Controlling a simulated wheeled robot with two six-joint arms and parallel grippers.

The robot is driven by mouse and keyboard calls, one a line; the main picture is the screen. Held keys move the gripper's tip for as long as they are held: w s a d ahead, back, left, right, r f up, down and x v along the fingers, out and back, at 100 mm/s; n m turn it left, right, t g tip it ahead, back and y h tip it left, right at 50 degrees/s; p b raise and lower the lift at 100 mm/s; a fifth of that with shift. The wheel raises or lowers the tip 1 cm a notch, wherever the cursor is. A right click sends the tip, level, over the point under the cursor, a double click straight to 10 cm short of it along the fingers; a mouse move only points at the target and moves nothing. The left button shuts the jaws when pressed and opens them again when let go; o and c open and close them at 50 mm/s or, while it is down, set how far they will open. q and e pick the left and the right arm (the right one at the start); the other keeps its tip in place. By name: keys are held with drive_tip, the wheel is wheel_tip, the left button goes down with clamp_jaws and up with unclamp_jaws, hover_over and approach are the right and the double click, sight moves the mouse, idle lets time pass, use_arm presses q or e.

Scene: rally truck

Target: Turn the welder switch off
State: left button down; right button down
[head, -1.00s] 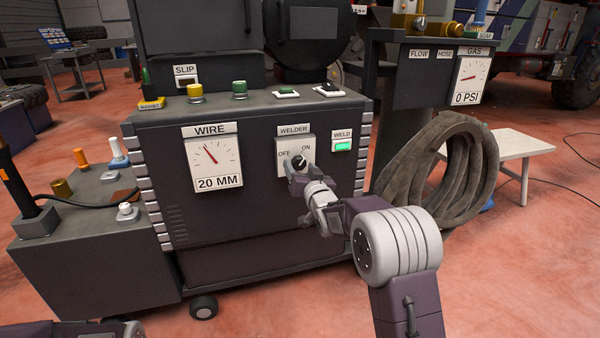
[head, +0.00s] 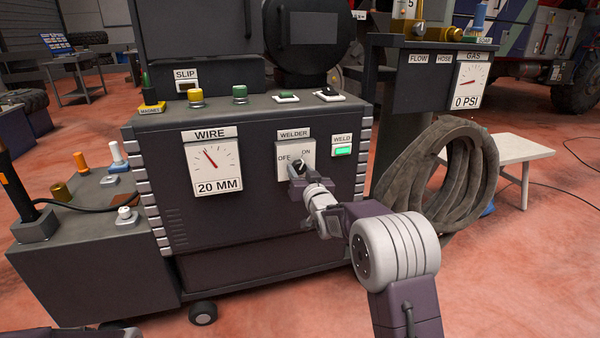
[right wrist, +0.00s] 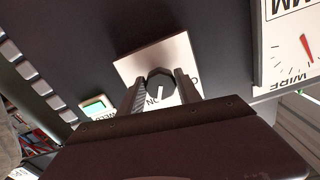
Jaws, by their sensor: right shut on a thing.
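The welder switch is a black knob with a white mark on a pale plate (head: 309,150) labelled OFF on the left and ON on the right, under a WELDER label. The knob shows best in the right wrist view (right wrist: 160,83), where its white mark points towards the ON side. My right gripper (head: 299,172) is at the plate, its two fingers on either side of the knob in the wrist view (right wrist: 160,92), shut on it. In the head view the fingers hide much of the knob.
The green WELD light (head: 343,151) glows right of the plate. A WIRE gauge (head: 213,165) reading 20 MM is to the left. Buttons line the top of the welder cabinet (head: 240,240). A coiled hose (head: 440,170) hangs to the right of my arm.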

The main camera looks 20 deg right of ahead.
drive_tip(key=n, duration=0.4)
drive_tip(key=shift+d+b, duration=0.1)
drive_tip(key=shift+b, duration=0.2)
drive_tip(key=n+b, duration=0.1)
drive_tip(key=n, duration=0.4)
drive_tip(key=n+b, duration=0.1)
drive_tip(key=n, duration=0.3)
drive_tip(key=shift+d, duration=0.1)
drive_tip(key=shift+n+b, duration=0.75)
drive_tip(key=shift+n, duration=0.95)
drive_tip(key=shift+r+n, duration=0.1)
drive_tip(key=shift+n, duration=0.2)
drive_tip(key=c, duration=0.8)
unclamp_jaws()
drive_tip(key=shift+c, duration=0.2)
drive_tip(key=shift+s+r, duration=0.1)
